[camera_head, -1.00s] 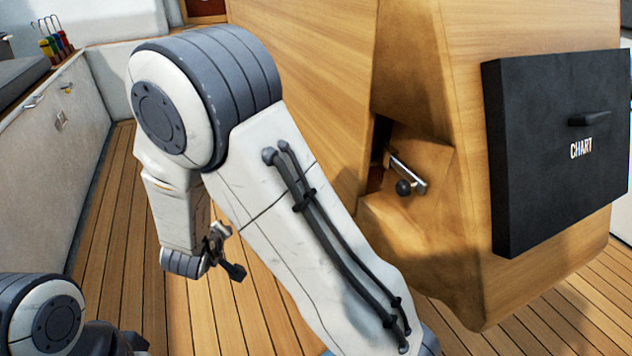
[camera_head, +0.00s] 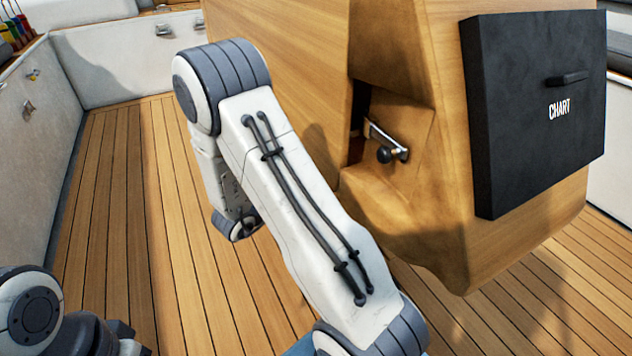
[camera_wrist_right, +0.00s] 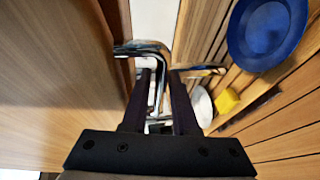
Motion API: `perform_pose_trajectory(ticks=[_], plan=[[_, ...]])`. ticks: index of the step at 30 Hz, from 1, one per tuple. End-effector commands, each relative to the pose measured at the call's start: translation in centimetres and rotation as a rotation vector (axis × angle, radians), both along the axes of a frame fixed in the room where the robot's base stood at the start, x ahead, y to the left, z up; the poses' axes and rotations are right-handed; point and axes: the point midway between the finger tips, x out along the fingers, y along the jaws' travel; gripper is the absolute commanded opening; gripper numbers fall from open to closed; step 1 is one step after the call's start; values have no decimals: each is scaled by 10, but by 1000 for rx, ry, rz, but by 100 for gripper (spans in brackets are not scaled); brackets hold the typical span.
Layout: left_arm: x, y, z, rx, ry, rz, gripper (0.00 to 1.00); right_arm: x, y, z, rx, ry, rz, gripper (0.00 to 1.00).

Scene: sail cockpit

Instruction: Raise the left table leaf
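In the head view, a large wooden panel (camera_head: 290,50) slopes down the left side of the wooden table body; it appears to be the left leaf, hanging lowered. A metal lever with a black knob (camera_head: 385,155) sits in a recess of the table's end. My right arm crosses in front, and its gripper is hidden behind the arm there. In the right wrist view, my right gripper (camera_wrist_right: 160,72) has its dark fingers apart, with a bent chrome bar (camera_wrist_right: 150,49) at the fingertips. Wood (camera_wrist_right: 50,70) fills the left.
A black CHART case (camera_head: 540,120) is on the table's right end. Planked floor (camera_head: 110,200) is clear at left, beside a white bench side (camera_head: 35,150). The right wrist view shows a blue round object (camera_wrist_right: 266,32), a yellow block (camera_wrist_right: 227,100) and a white object (camera_wrist_right: 202,105).

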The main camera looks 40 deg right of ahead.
Motion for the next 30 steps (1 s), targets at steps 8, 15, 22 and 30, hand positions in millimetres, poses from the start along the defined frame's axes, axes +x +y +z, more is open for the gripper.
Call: perform_pose_trajectory(ticks=[8, 15, 22, 30], plan=[[0, 0, -11, 0, 0, 0, 100, 3, -19, -3, 0, -1, 1, 27], [0, 0, -10, 0, 0, 0, 100, 4, -19, -3, 1, -1, 2, 19], [0, 0, -10, 0, 0, 0, 100, 3, -18, -3, 1, -1, 2, 0], [0, 0, -10, 0, 0, 0, 100, 3, -18, -3, 1, -1, 1, 0]])
